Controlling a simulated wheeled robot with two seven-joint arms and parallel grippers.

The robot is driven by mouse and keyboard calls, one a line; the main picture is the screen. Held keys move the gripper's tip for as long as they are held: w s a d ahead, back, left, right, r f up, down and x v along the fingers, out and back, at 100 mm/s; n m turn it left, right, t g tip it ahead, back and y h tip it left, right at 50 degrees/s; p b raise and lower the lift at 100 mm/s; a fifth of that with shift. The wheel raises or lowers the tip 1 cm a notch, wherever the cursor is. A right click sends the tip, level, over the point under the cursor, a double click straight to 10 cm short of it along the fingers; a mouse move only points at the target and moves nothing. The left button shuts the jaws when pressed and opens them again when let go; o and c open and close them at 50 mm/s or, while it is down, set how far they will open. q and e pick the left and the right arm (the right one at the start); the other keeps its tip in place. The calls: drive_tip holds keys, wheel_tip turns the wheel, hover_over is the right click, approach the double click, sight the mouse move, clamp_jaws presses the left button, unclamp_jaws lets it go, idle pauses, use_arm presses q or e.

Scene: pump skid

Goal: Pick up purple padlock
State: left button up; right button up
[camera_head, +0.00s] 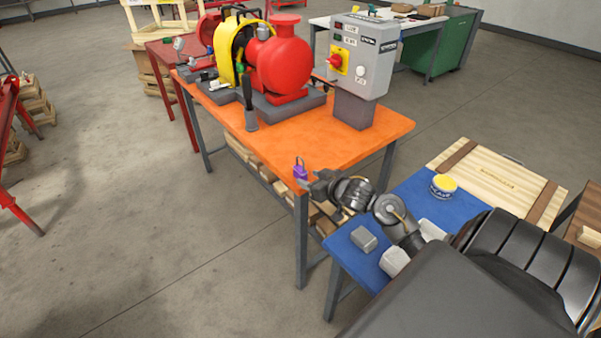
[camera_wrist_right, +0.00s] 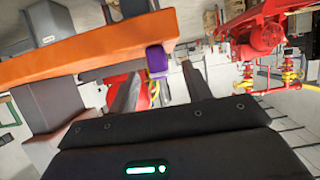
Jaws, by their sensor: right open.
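The purple padlock (camera_head: 300,170) is at the near corner of the orange table (camera_head: 270,140). In the right wrist view the purple padlock (camera_wrist_right: 157,62) shows at the table's orange edge (camera_wrist_right: 90,50), in the gap between my two dark fingers. My right gripper (camera_head: 309,183) is open, just to the right of and slightly below the padlock, at the corner. In the right wrist view my right gripper (camera_wrist_right: 160,83) has its fingers spread with nothing clamped. Whether a finger touches the padlock cannot be told. My left gripper is not in view.
A red pump (camera_head: 283,65) with a yellow guard and a grey control box (camera_head: 361,55) stand on the orange table. A blue-topped table (camera_head: 350,268) with a grey block (camera_head: 363,239) and a yellow-topped tin (camera_head: 443,187) lies under my right arm.

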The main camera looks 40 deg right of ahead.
sight(305, 174)
drive_tip(key=shift+d+r+p+x, duration=0.1)
drive_tip(key=shift+r+p+x, duration=0.05)
drive_tip(key=shift+x, duration=1.3)
drive_tip(key=shift+d+r+p+x, duration=0.1)
drive_tip(key=shift+r+p+x, duration=0.05)
drive_tip(key=shift+x, duration=1.3)
drive_tip(key=shift+c, duration=0.3)
clamp_jaws()
